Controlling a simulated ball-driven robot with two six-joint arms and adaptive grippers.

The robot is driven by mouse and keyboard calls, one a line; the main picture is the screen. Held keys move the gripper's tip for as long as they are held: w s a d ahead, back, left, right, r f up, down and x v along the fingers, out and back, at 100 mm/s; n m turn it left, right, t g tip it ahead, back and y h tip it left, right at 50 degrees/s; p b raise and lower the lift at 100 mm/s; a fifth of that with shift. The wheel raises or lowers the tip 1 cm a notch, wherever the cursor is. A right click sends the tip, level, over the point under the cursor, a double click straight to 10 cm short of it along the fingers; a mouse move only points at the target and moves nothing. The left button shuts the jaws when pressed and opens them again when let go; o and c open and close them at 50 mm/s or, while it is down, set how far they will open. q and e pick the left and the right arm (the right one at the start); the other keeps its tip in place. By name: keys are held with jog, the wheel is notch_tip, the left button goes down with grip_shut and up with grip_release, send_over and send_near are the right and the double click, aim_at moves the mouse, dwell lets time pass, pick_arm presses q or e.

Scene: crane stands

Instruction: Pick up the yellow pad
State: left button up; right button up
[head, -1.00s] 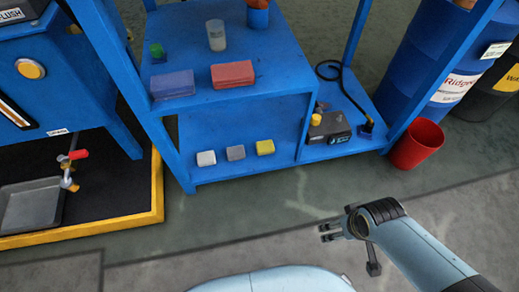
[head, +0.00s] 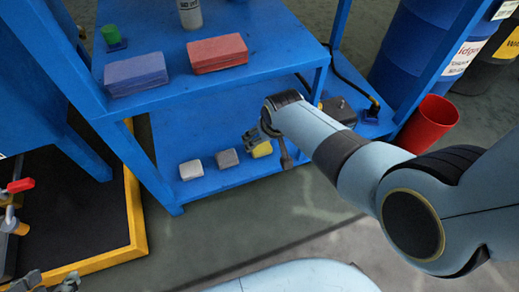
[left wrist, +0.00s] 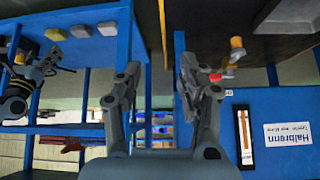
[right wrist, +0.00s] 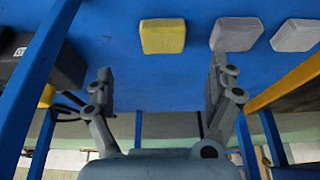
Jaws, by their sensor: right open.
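The yellow pad (head: 262,150) lies on the lower shelf of the blue stand, at the right end of a row of pads. My right gripper (head: 254,138) is at this pad and partly covers it in the head view. In the right wrist view the yellow pad (right wrist: 162,37) lies ahead of the open, empty fingers (right wrist: 162,76), centred between them and apart from them. My left gripper (head: 45,284) shows at the lower left of the head view. In the left wrist view its fingers (left wrist: 158,75) are apart with nothing between them.
A grey pad (head: 227,158) and a whitish pad (head: 191,169) lie left of the yellow one. The upper shelf (head: 180,100) above them carries a blue block (head: 136,74) and a red block (head: 217,53). A red bin (head: 427,124) stands at the right.

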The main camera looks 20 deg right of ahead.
aim_at(261, 146)
jog(key=b+x, duration=0.1)
jog(key=x, duration=0.1)
jog(key=shift+f, duration=0.35)
pick_arm(q)
jog(key=f+t, duration=0.1)
jog(key=f+t+b, duration=0.1)
jog(key=t, duration=0.1)
jog(key=shift+s+d+f, duration=0.15)
jog(key=shift+s+f, duration=0.05)
jog(key=shift+s, duration=0.2)
pick_arm(e)
jog(key=shift+w+f, duration=0.15)
jog(key=shift+f, duration=0.1)
jog(key=shift+f, duration=0.1)
